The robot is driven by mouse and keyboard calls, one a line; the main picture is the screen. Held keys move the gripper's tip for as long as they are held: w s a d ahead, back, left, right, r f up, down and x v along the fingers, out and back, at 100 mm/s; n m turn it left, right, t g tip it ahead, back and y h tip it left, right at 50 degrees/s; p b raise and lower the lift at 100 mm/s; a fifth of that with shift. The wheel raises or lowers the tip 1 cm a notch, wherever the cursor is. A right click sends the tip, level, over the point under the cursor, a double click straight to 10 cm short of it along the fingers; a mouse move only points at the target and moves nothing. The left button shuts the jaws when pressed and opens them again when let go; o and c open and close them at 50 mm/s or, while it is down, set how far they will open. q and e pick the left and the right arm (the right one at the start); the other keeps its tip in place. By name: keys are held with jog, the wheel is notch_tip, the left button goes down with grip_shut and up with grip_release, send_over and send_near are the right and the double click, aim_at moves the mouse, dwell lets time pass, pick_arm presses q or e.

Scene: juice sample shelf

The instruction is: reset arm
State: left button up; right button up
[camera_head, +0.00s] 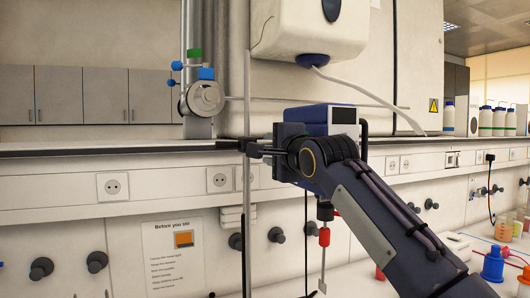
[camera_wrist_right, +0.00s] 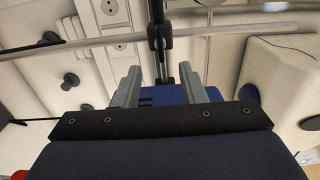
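My right arm (camera_head: 385,215) reaches in from the lower right of the head view. Its wrist end is in front of a blue device with a dark display (camera_head: 343,115), and its fingers are hidden there. In the right wrist view my right gripper (camera_wrist_right: 160,72) has its two grey fingers spread apart. A blue body with dark slots (camera_wrist_right: 165,95) shows between them, and I cannot tell whether they touch it. A black clamp and bar (camera_wrist_right: 158,35) lie beyond the fingertips. My left gripper is not in view.
A thin upright rod (camera_head: 247,205) stands just left of my right wrist. A white wall dispenser (camera_head: 310,30) hangs above. Several bottles (camera_head: 485,121) stand on the shelf at right. A blue container (camera_head: 493,265) is at the lower right.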

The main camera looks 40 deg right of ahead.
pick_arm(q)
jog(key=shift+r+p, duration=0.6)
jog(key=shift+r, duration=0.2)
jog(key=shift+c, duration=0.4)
pick_arm(e)
jog(key=s+a+f+n+g+y, duration=0.3)
jog(key=s+a+f+n, duration=0.3)
jog(key=f, duration=0.9)
jog(key=s+a+f+n+g+y, duration=0.3)
jog(key=s+a+f+n, duration=0.4)
jog(key=f, duration=0.8)
jog(key=s+a+f+n+g+y, duration=0.3)
jog(key=s+a+f+n+g, duration=0.2)
jog(key=s+a+f, duration=0.5)
notch_tip(320, 180, down, 6)
jog(key=shift+a+r+n+g, duration=0.15)
jog(key=shift+n+g, duration=0.15)
jog(key=shift+n, duration=0.8)
